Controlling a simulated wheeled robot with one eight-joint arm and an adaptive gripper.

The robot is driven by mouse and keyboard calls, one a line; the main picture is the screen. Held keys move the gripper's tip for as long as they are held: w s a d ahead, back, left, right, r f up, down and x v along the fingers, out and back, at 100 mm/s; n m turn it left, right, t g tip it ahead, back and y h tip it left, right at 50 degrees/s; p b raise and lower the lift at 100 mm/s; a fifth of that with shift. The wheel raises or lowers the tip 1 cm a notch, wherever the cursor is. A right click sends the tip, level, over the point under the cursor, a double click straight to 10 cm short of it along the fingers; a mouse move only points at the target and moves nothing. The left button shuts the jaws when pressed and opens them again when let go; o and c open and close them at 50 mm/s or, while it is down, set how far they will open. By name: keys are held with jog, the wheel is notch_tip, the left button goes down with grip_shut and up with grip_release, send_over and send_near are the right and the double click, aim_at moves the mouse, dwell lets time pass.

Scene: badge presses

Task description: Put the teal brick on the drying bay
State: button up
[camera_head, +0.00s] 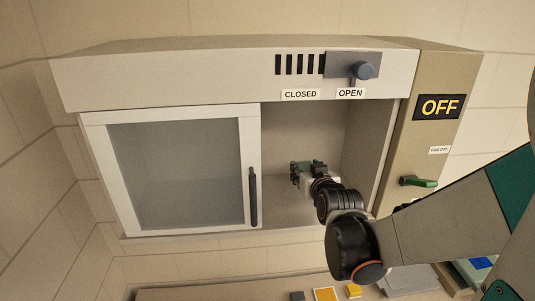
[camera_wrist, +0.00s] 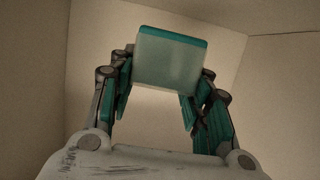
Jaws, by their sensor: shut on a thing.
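In the wrist view, my gripper (camera_wrist: 165,85) is shut on the teal brick (camera_wrist: 168,62), which shows a pale greyish face with a teal top edge between the two fingers. In the head view, my gripper (camera_head: 306,174) reaches into the open right part of a wall cabinet (camera_head: 85,82). The brick is too small there to tell from the green fingers. Plain beige walls surround the brick in the wrist view, and I see no surface touching it. No label names the drying bay.
A sliding glass door (camera_head: 175,172) with a dark handle (camera_head: 253,197) covers the cabinet's left part. A slider knob (camera_head: 362,71) sits above the OPEN label. An OFF sign (camera_head: 439,107) and a green lever (camera_head: 418,182) are at right. Yellow pieces (camera_head: 325,293) lie on the bench below.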

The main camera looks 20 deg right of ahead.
jog(key=shift+f+b, duration=1.45)
jog(key=shift+f, duration=0.85)
jog(key=shift+f, duration=0.1)
jog(key=o, duration=1.1)
